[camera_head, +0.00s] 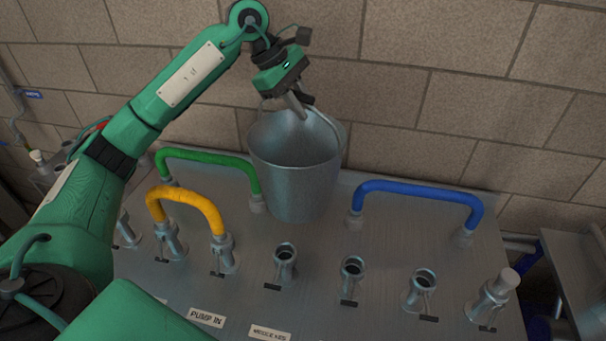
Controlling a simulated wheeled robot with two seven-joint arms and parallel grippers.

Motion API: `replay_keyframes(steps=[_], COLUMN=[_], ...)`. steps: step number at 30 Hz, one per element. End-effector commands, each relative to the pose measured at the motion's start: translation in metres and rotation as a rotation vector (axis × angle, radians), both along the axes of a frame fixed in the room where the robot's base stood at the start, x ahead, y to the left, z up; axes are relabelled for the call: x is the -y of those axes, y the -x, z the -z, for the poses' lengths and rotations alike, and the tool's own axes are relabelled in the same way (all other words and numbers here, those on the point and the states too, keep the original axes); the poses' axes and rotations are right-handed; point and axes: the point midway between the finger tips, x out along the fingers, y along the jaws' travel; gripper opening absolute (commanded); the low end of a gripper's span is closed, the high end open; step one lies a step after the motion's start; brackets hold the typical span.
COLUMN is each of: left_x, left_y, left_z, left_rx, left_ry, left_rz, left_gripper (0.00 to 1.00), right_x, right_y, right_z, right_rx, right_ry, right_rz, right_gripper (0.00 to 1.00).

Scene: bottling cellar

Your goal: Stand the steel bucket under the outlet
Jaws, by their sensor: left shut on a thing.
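The steel bucket (294,178) is upright at the back of the steel panel (390,245), between the green hose and the blue hose. I cannot tell whether its base rests on the panel or hangs just above it. My left gripper (298,104) reaches down from above and is shut on the bucket at its top; whether it grips the handle or the rim is unclear. The bucket's thin handle (336,124) shows at its right side. I cannot pick out which fitting is the outlet. My right gripper is not in view.
A green hose (208,157), a yellow hose (187,196) and a blue hose (418,190) arch between pipe stubs. Open stubs (352,268) stand along the front, near a "PUMP IN" label (206,318). A block wall (480,90) is behind. A metal table (580,265) is at right.

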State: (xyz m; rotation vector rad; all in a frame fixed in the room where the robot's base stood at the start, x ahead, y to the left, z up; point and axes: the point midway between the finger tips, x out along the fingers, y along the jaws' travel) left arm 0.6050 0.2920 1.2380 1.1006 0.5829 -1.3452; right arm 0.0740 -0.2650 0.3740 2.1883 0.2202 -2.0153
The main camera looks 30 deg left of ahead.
Motion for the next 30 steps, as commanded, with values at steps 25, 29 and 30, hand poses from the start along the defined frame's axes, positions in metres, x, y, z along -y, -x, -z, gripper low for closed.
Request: replay_keyframes(steps=[25, 29, 30], left_x=[0.000, 0.000, 0.000], left_y=[0.000, 0.000, 0.000], left_z=[0.125, 0.138, 0.144], left_rx=[0.002, -0.001, -0.001], left_ry=[0.000, 0.002, 0.002], left_rz=[-0.001, 0.000, 0.000], left_gripper=[0.00, 0.00, 0.00], right_x=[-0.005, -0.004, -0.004], right_y=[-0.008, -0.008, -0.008], right_z=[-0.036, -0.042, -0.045], right_rx=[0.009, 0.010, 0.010], right_ry=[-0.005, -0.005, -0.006], right_rz=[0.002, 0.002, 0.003], right_gripper=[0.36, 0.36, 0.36])
